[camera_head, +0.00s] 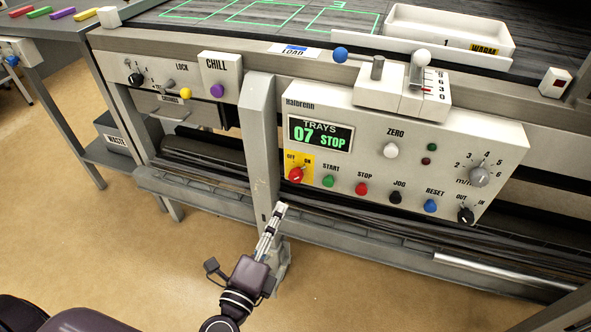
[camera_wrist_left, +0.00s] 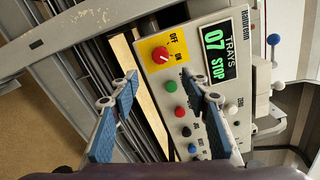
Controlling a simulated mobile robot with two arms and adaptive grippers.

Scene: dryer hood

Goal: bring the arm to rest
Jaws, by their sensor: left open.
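My left gripper (camera_head: 281,209) is in front of the machine's grey front post, below and left of the control panel (camera_head: 322,105), and appears apart from it. In the left wrist view the left gripper (camera_wrist_left: 165,87) is open, its two blue fingers spread with nothing between them. The panel lies beyond the fingers. Its red OFF/ON knob (camera_head: 295,175) sits on a yellow plate and also shows in the left wrist view (camera_wrist_left: 160,55). The display (camera_head: 321,135) reads "TRAYS 07 STOP". My right gripper is not in view.
START (camera_head: 327,181), STOP (camera_head: 361,188), JOG (camera_head: 395,197) and RESET (camera_head: 430,205) buttons line the panel's lower edge. A grey rail (camera_head: 200,191) runs below. A white tray (camera_head: 440,32) stands on the belt above. The tan floor (camera_head: 120,260) at the lower left is clear.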

